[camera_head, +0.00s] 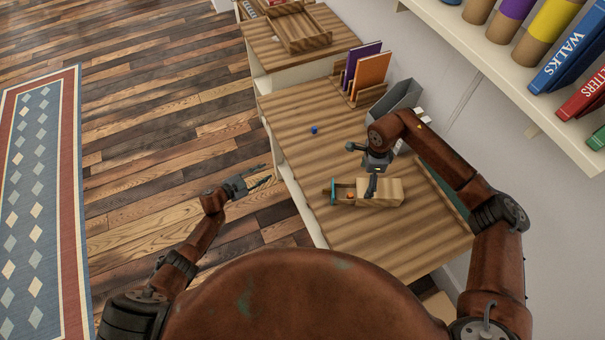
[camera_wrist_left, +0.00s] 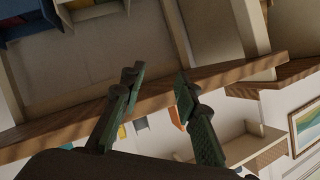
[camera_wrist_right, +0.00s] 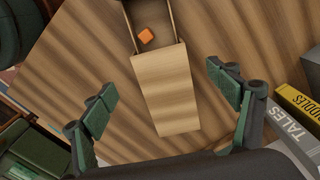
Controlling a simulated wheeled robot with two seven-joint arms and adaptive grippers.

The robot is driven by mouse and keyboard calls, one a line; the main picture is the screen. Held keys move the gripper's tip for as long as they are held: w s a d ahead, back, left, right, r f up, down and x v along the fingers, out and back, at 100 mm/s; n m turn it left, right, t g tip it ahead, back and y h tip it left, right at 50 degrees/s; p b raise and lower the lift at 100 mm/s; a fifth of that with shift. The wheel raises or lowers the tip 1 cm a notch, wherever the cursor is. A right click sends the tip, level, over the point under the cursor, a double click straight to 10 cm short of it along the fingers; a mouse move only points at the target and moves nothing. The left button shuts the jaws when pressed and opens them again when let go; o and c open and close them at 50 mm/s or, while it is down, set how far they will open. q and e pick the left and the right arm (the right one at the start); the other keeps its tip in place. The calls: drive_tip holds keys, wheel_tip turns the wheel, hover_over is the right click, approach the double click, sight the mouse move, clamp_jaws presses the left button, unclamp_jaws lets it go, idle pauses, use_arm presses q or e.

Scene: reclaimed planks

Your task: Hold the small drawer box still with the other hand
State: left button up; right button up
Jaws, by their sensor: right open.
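The small wooden drawer box (camera_head: 385,193) lies on the desk in the head view. Its drawer is pulled out to the left, with a teal front (camera_head: 333,191). An orange cube (camera_wrist_right: 146,36) lies in the open drawer in the right wrist view, where the box top (camera_wrist_right: 165,90) is also in sight. My right gripper (camera_head: 366,168) is open above the box; in its wrist view the fingers stand wide apart, one toward each side of the box, with gaps visible. My left gripper (camera_head: 258,184) is open and empty, left of the desk edge over the floor; its fingers (camera_wrist_left: 156,92) are parted.
The desk (camera_head: 305,105) has a small blue object (camera_head: 314,130), a rack with a purple and an orange book (camera_head: 371,72), and a grey container (camera_head: 400,97) behind my right arm. A shelf of books overhangs at right. Bare desk surrounds the box's near side.

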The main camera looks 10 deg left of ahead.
sight(363, 188)
drive_tip(key=shift+w+f, duration=0.1)
drive_tip(key=shift+w, duration=0.05)
use_arm(q)
drive_tip(key=d+r+m+g+h, duration=0.1)
drive_tip(key=d+r+m+g, duration=0.1)
drive_tip(key=d+r, duration=0.2)
drive_tip(key=d+r+m+g+h, duration=0.1)
drive_tip(key=d+r+g+h, duration=0.1)
drive_tip(key=d+r, duration=0.3)
drive_tip(key=d+r+m+g+h, duration=0.1)
drive_tip(key=d+r+m+g, duration=0.1)
drive_tip(key=d+r, duration=0.2)
drive_tip(key=shift+w+d+r+m, duration=0.25)
drive_tip(key=shift+w+r+m, duration=0.05)
drive_tip(key=shift+r, duration=0.3)
use_arm(e)
drive_tip(key=shift+f, duration=0.3)
use_arm(q)
drive_tip(key=s+d+r+g+y, duration=0.2)
drive_tip(key=s+d+g, duration=0.2)
drive_tip(key=s+g, duration=0.3)
drive_tip(key=shift+s+d+r+m+y, duration=0.15)
drive_tip(key=shift+s+r+m+y, duration=0.25)
drive_tip(key=shift+s, duration=0.5)
use_arm(e)
drive_tip(key=shift+f, duration=3.6)
drive_tip(key=shift+c, duration=0.3)
drive_tip(key=c, duration=1.4)
